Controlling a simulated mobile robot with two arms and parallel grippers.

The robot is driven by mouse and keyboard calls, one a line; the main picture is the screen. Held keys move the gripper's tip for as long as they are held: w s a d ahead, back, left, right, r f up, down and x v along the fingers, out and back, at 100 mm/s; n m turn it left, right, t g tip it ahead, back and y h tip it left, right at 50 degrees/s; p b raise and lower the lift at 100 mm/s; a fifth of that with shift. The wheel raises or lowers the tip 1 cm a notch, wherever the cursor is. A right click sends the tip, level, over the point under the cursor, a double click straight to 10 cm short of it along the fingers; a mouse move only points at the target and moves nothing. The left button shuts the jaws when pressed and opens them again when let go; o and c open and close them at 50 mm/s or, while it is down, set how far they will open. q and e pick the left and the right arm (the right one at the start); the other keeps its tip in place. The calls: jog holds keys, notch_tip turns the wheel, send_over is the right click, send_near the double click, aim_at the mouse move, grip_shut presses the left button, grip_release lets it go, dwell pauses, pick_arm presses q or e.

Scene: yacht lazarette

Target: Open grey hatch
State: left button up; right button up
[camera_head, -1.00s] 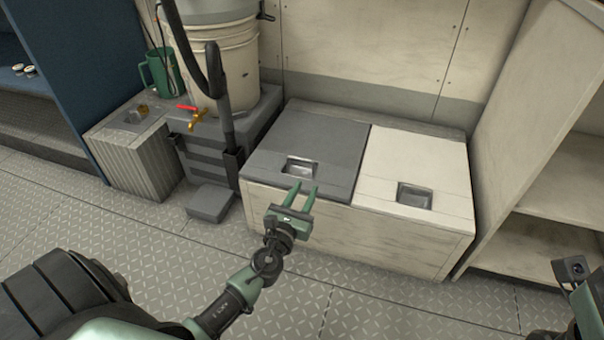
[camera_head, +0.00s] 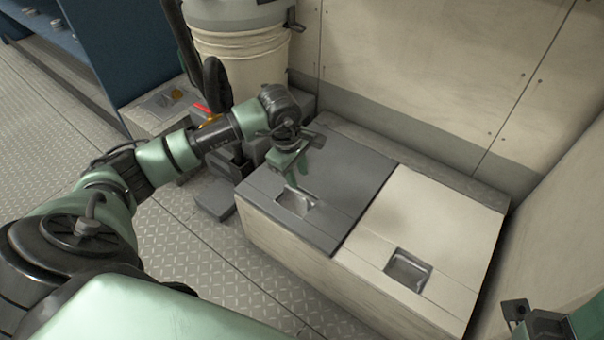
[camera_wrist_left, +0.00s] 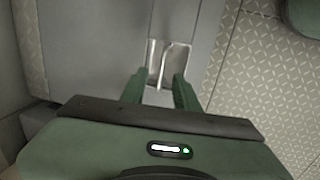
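The grey hatch (camera_head: 346,184) lies flat and closed on the left half of a low bench locker. Its recessed metal pull (camera_head: 298,203) is near the front edge. My left gripper (camera_head: 292,180) points down above the hatch, close behind the pull. In the left wrist view its two fingers (camera_wrist_left: 160,85) are apart, with the pull (camera_wrist_left: 165,62) showing just beyond and between their tips, including a thin upright bar. I cannot tell whether the fingers touch it. My right gripper (camera_head: 535,318) shows only partly at the lower right, away from the locker.
A white hatch (camera_head: 430,225) with its own recessed pull (camera_head: 408,270) lies beside the grey one. A large bucket (camera_head: 240,65) stands at the back left, behind my left arm. A wall rises behind the locker, and a pale panel stands right. The patterned floor (camera_head: 215,275) is clear in front.

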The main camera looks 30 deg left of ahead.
aim_at(298, 192)
pick_arm(q)
jog(key=f+b, duration=0.1)
jog(key=f, duration=0.1)
jog(key=f+b, duration=0.1)
jog(key=f, duration=0.2)
jog(key=w+f+b, duration=0.1)
jog(key=f, duration=0.1)
jog(key=shift+a+f, duration=0.2)
jog(key=shift+a, duration=0.2)
grip_shut()
dwell(1.1)
